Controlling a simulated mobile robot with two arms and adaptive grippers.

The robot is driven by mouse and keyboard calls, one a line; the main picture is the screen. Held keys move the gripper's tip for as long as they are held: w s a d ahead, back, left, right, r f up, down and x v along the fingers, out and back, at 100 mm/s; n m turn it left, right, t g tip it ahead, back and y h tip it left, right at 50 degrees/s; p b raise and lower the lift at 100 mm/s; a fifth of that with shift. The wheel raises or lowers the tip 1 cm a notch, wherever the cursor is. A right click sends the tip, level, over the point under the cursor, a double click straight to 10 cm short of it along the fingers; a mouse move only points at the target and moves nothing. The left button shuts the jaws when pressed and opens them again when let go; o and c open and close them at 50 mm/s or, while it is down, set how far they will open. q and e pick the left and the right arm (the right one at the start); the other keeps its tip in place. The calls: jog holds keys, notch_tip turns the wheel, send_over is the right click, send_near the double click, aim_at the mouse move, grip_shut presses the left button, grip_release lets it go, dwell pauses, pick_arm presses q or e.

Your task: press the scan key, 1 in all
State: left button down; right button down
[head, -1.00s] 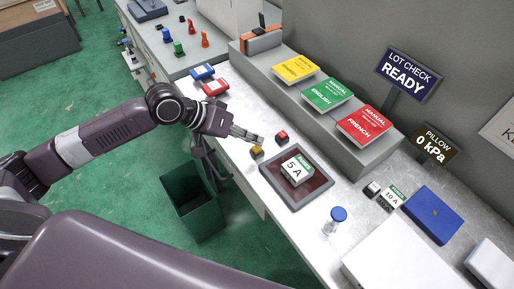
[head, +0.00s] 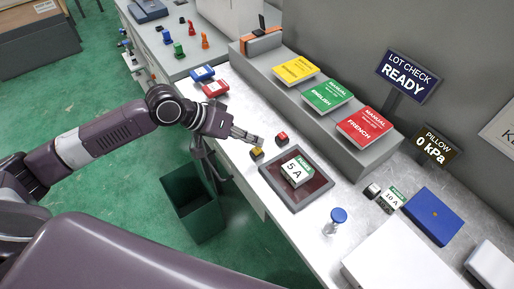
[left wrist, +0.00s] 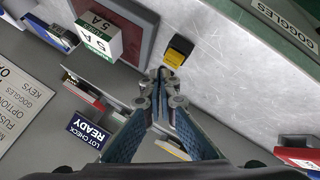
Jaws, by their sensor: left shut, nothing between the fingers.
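Two small keys stand on the bench beside the dark red pad (head: 315,193): a yellow one (head: 257,153) and a red one (head: 282,136). I cannot read which is the scan key. A white and green 5 A box (head: 297,171) lies on the pad. My left gripper (head: 261,141) is shut and empty, its tips above the bench close to both keys. In the left wrist view the yellow key (left wrist: 178,52) shows just beyond the fingertips (left wrist: 166,78); a gap to it cannot be judged. My right gripper is not in view.
Yellow, green and red manuals (head: 330,94) lie on the raised shelf behind. Signs read LOT CHECK READY (head: 408,76) and PILLOW 0 kPa (head: 436,146). A blue-capped bottle (head: 335,221) stands right of the pad. A green bin (head: 192,205) is on the floor.

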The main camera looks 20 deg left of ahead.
aim_at(254, 150)
pick_arm(q)
jog(key=shift+f, duration=0.1)
jog(key=shift+f, duration=0.25)
jog(key=shift+f, duration=0.65)
dwell(0.9)
jog(key=shift+r, duration=0.1)
jog(key=shift+r+p, duration=0.9)
jog(key=shift+p, duration=0.4)
notch_tip(254, 150, up, 5)
jog(key=p, duration=0.5)
jog(key=shift+r, duration=0.1)
